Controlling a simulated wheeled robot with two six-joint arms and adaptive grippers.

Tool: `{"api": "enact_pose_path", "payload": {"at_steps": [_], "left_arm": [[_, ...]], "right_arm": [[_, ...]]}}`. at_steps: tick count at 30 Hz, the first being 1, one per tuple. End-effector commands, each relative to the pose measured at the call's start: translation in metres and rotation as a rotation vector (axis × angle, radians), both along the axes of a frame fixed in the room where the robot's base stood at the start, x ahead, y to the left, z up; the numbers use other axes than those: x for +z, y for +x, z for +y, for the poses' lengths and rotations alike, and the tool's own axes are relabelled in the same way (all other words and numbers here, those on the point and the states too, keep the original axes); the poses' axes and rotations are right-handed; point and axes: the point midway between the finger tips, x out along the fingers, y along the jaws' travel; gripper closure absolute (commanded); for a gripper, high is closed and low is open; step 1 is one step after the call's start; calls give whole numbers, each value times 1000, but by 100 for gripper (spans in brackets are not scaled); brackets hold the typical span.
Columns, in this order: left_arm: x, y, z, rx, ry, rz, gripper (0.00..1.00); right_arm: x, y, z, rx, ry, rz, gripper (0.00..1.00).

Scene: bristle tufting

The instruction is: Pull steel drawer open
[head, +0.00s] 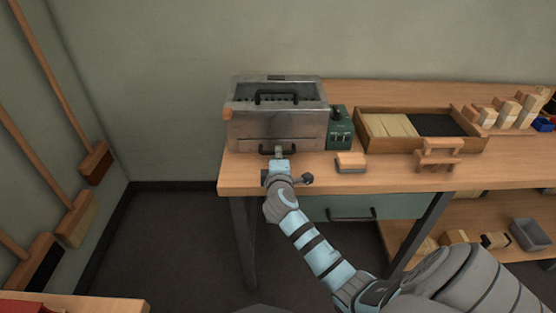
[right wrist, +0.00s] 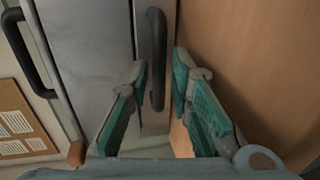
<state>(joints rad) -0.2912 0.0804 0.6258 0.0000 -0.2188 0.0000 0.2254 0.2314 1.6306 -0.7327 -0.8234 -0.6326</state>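A steel box (head: 275,122) stands at the back left of the workbench. Its low steel drawer (head: 246,145) runs along the bottom of the front and looks shut. The dark drawer handle (right wrist: 157,58) stands upright in the right wrist view, where the picture is turned sideways. My right gripper (head: 279,154) is at this handle in the head view. In the right wrist view its two teal-padded fingers (right wrist: 162,82) are apart, with the handle's lower part between them and gaps on both sides. My left gripper is in neither view.
A second dark handle (head: 276,97) is higher on the box. A green control unit (head: 340,128) stands close to its right. A wooden block (head: 350,161) and a divided wooden tray (head: 365,113) are farther right. The bench front edge is below my right gripper.

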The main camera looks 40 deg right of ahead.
Motion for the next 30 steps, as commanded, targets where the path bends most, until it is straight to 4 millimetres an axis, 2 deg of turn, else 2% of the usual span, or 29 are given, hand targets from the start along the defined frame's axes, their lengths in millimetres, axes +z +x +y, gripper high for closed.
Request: {"api": "enact_pose_path", "payload": {"at_steps": [8, 9, 12, 13, 23, 26, 30], "left_arm": [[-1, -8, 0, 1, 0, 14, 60], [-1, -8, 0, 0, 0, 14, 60], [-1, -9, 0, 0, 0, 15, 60], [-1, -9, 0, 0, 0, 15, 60], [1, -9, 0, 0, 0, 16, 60], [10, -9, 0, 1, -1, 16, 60], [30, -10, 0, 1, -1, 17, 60]], "right_arm": [[0, 3, -1, 2, 0, 0, 80], [0, 3, -1, 2, 0, 0, 82], [0, 3, -1, 2, 0, 0, 98], [0, 3, -1, 2, 0, 0, 100], [0, 2, 1, 3, 1, 0, 100], [1, -8, 8, 4, 2, 3, 100], [3, -36, 30, 5, 5, 5, 100]]}}
